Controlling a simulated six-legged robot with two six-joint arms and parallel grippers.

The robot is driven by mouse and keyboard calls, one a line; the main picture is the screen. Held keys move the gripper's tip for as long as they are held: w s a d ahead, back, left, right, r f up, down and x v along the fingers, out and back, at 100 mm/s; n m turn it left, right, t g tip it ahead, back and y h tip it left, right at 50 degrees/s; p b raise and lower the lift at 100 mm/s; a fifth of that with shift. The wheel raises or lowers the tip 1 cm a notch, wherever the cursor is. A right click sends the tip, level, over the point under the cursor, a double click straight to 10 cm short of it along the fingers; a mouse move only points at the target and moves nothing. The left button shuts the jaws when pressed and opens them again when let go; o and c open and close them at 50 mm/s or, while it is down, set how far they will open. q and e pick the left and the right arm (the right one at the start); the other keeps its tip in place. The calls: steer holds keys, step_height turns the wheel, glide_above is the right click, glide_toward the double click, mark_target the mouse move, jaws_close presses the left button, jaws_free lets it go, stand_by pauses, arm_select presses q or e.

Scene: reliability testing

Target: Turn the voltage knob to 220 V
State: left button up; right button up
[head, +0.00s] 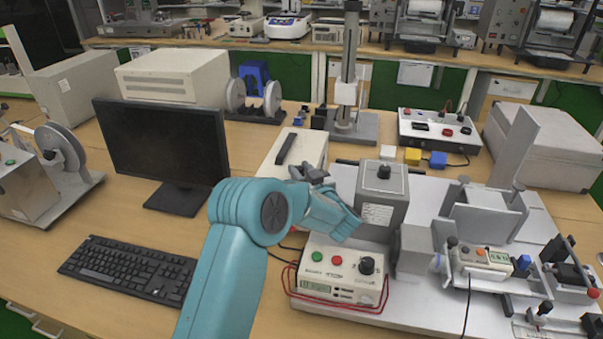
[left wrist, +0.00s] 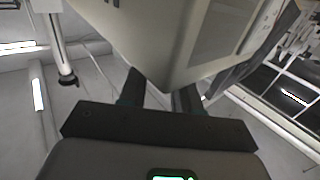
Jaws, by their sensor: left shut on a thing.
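A grey box (head: 377,214) with a printed label on its front stands upright on the white board. A round black knob (head: 384,172) sits on its top; its setting is too small to read. My left gripper (head: 314,174) is left of this box and apart from the knob. In the left wrist view, the corner of a pale housing (left wrist: 180,45) lies between my dark fingers (left wrist: 160,92). I cannot tell which box this housing is. My right gripper is not in view.
A white power unit (head: 335,275) with a black dial and red leads stands in front of the grey box. A beige box (head: 307,144) is behind my left gripper. A monitor (head: 160,140) and keyboard (head: 128,268) are at left. Instruments crowd the board's right side.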

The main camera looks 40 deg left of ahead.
arm_select(q)
steer(key=shift+s+a+f+m+t+h+b, duration=0.15)
steer(key=shift+m+t+h+b, duration=0.1)
steer(key=shift+m+t+b, duration=0.25)
steer(key=shift+s+f+m+t+h+b, duration=0.1)
steer(key=shift+f+m+t+h+b, duration=0.15)
steer(key=shift+t, duration=0.35)
steer(key=m+t+h+b, duration=0.2)
steer(key=b, duration=0.2)
steer(key=m+t+h+b, duration=0.3)
steer(key=b, duration=0.1)
steer(key=m+t+h+b, duration=0.2)
steer(key=h+b, duration=0.1)
steer(key=b, duration=0.1)
steer(key=shift+s+a, duration=0.3)
steer(key=shift+a, duration=0.05)
steer(key=shift+a+r+m+t+h+b, duration=0.15)
steer(key=shift+m+t+h+b, duration=0.55)
steer(key=shift+m+h+b, duration=0.75)
steer(key=shift+h, duration=0.35)
steer(key=o, duration=1.1)
steer(key=shift+w, duration=0.15)
steer(key=shift+c, duration=0.2)
steer(key=shift+r, duration=0.15)
steer(key=v, duration=1.6)
steer(key=shift+s, duration=0.25)
